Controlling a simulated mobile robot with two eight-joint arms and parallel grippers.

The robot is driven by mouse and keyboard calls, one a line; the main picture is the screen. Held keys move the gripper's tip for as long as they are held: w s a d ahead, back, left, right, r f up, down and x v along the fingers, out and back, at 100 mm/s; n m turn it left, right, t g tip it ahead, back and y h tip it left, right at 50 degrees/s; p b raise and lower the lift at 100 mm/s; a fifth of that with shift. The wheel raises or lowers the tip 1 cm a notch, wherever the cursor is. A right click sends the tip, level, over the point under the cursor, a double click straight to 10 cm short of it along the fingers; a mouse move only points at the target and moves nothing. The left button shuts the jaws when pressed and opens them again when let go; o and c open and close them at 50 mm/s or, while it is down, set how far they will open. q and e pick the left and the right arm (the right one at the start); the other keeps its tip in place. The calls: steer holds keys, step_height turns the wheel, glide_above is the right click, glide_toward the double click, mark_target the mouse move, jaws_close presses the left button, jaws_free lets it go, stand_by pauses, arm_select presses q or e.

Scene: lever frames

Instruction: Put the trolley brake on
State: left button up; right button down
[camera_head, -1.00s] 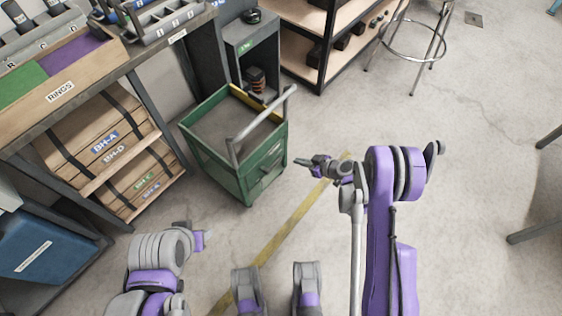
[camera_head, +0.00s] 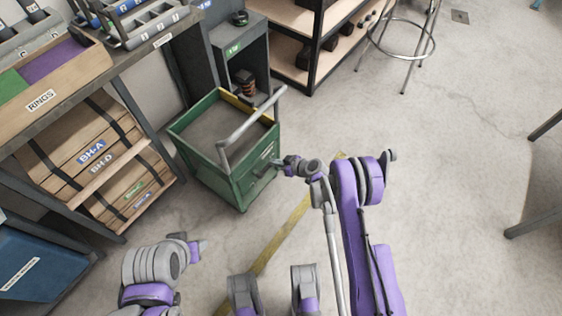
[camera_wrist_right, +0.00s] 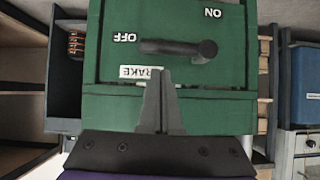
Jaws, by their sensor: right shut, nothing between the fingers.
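The green trolley (camera_head: 222,160) stands on the floor left of my right arm. In the right wrist view its green panel (camera_wrist_right: 105,75) fills the middle, with upside-down ON, OFF and BRAKE labels. The dark brake lever (camera_wrist_right: 178,47) lies roughly level there, its left end beside OFF; ON is above its right end. My right gripper (camera_head: 278,165) is at the panel side of the trolley. In the wrist view its shut, empty fingers (camera_wrist_right: 160,78) point at the panel just below the lever, apparently apart from it. My left gripper (camera_head: 199,246) is low in the head view, its fingers unclear.
A workbench with a rings box (camera_head: 75,70) and a shelf of wooden boxes (camera_head: 95,155) stands left of the trolley. A dark cabinet (camera_head: 238,45) and shelving are behind it. A stool (camera_head: 400,40) is at upper right. The floor right of my arm is clear.

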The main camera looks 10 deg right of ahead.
arm_select(q)
steer(key=shift+f, duration=0.25)
arm_select(e)
steer(key=shift+w+a+f, duration=0.1)
steer(key=shift+a+f, duration=0.1)
steer(key=shift+f, duration=0.7)
arm_select(q)
steer(key=shift+w+f+b, duration=0.5)
steer(key=shift+w+b, duration=0.05)
steer(key=shift+w, duration=0.05)
arm_select(e)
steer(key=shift+d+f+m+y, duration=0.1)
steer(key=shift+f+m+y, duration=0.15)
steer(key=shift+m+y, duration=0.05)
